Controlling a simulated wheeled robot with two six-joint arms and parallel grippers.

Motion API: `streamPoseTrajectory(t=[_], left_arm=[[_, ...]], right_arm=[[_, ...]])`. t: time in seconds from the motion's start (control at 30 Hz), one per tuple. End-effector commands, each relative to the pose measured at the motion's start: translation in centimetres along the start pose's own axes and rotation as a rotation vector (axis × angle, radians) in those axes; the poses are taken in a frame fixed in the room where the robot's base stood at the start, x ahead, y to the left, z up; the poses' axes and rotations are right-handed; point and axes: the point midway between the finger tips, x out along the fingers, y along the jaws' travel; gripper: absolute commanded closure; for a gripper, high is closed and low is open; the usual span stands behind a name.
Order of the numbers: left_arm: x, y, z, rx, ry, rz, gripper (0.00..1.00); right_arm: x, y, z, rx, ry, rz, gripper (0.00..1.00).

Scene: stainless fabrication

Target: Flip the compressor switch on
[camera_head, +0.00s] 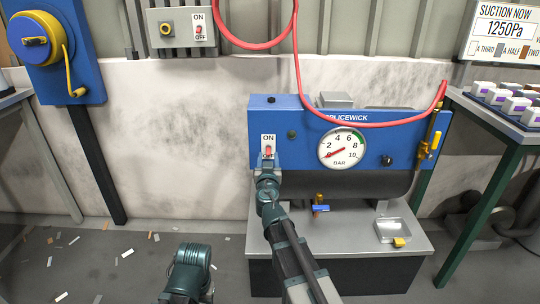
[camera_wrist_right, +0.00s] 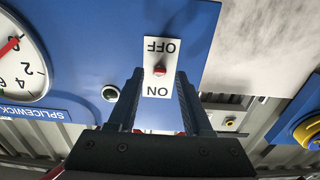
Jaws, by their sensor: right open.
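The compressor (camera_head: 290,110) is a blue-panelled unit on a grey stand. Its switch is a white plate (camera_head: 268,140) with ON at the top and a small red lever (camera_head: 267,151). In the right wrist view the plate appears upside down, and the red lever (camera_wrist_right: 160,70) sits between OFF and ON; which way it leans is unclear. My right gripper (camera_head: 267,163) is open just in front of the switch, covering the plate's lower part in the head view. In the wrist view its fingers (camera_wrist_right: 159,76) flank the lever. My left gripper is out of view.
The pressure gauge (camera_head: 342,148) has its needle at the zero end. A red hose (camera_head: 370,124) runs across the compressor's top. Another ON/OFF switch box (camera_head: 182,27) is on the wall. A bench (camera_head: 505,128) with boxed items stands right; a small tray (camera_head: 392,231) sits on the stand.

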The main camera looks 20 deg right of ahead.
Motion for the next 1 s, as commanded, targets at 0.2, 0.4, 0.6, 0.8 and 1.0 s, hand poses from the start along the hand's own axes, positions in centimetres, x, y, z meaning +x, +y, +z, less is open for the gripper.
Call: streamPoseTrajectory(t=[0.2,0.4,0.6,0.8,1.0], left_arm=[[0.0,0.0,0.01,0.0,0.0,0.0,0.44],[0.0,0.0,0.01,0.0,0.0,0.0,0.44],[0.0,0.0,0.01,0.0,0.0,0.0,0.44],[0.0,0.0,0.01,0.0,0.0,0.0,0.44],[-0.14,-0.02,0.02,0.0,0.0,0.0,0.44]], right_arm=[[1.22,-0.11,0.0,0.0,0.0,-0.001,0.5],[1.15,-0.09,0.0,0.0,0.0,-0.001,0.52],[1.14,-0.09,0.0,0.0,0.0,-0.001,0.88],[1.14,-0.09,0.0,0.0,0.0,-0.001,1.0],[1.13,-0.09,-0.08,0.0,-0.003,-0.001,1.0]])
